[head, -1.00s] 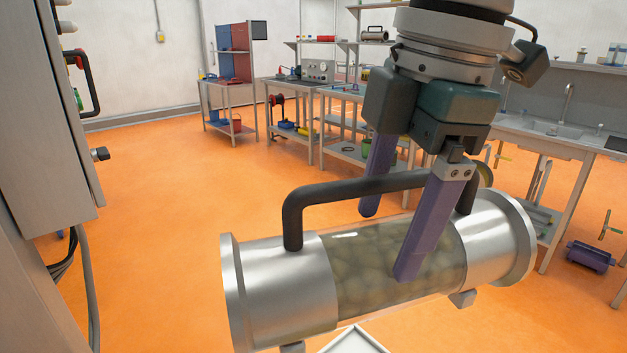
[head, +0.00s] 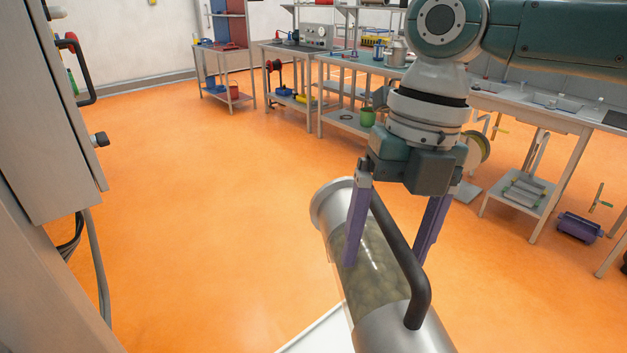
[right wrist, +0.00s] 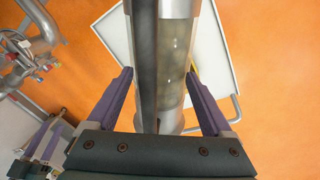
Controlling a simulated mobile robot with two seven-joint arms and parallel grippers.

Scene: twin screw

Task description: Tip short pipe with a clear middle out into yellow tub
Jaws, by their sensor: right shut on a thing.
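The short pipe (head: 372,270) has metal ends, a clear middle full of pale round pieces, and a black handle. It is in the lower middle of the head view, its near end cut off by the picture edge. My right gripper (head: 385,262) has its purple fingers on either side of the pipe's clear middle and is shut on it. The pipe also shows between the fingers in the right wrist view (right wrist: 175,55). A purple-fingered gripper, apparently my left (right wrist: 47,142), is small at the left of that view. I cannot clearly make out the yellow tub.
A white tray-like surface (head: 320,335) lies below the pipe; its rim shows in the right wrist view (right wrist: 112,32). A grey cabinet (head: 50,120) stands close at the left. Workbenches (head: 345,118) line the back and right. Orange floor between is clear.

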